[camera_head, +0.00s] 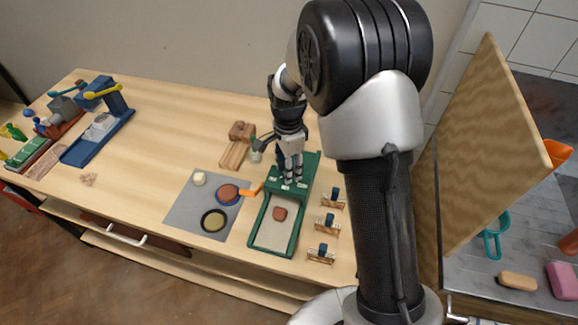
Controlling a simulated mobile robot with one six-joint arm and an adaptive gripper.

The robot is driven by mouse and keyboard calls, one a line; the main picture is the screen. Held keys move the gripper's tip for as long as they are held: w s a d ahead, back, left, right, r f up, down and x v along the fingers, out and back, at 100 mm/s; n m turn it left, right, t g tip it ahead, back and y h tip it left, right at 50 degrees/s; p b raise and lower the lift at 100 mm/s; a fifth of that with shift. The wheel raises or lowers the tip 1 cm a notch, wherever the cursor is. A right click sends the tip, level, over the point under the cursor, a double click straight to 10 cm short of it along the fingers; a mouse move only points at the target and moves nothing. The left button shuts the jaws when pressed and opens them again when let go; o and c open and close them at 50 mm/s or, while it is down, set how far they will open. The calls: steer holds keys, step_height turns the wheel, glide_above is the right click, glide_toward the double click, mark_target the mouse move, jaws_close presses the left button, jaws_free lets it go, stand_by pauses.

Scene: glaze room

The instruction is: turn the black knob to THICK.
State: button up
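A green machine (263,240) stands on the wooden table, with a long tray-like bed at its near end holding a reddish-brown lump (280,213). Small pale labels show on its raised far part, too small to read. My gripper (291,180) points down over this raised part, with its fingertips at or just above the top. I cannot make out the black knob; my gripper covers the spot beneath it. Whether the fingers touch or hold anything, and how far apart they are, cannot be told. An orange handle (251,190) sticks out at the machine's left side.
A grey mat (183,216) left of the machine holds a brown disc (228,193), a dark-rimmed round dish (213,220) and a pale lump. Small wooden stands (321,256) line the right. Blue equipment (84,150) stands far left. A wooden panel (480,150) rises at right.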

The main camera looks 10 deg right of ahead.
steer(key=c, duration=0.7)
steer(key=shift+n, duration=0.3)
steer(key=n+p, duration=0.2)
steer(key=n, duration=0.3)
steer(key=n+p, duration=0.1)
steer(key=n, duration=0.4)
steer(key=shift+n, duration=0.3)
steer(key=n+p, duration=0.1)
steer(key=n, duration=0.5)
steer(key=shift+s, duration=0.1)
steer(key=n+p, duration=0.1)
steer(key=n, duration=0.5)
steer(key=shift+d+t, duration=0.1)
steer(key=shift+t, duration=0.2)
steer(key=shift+n, duration=0.4)
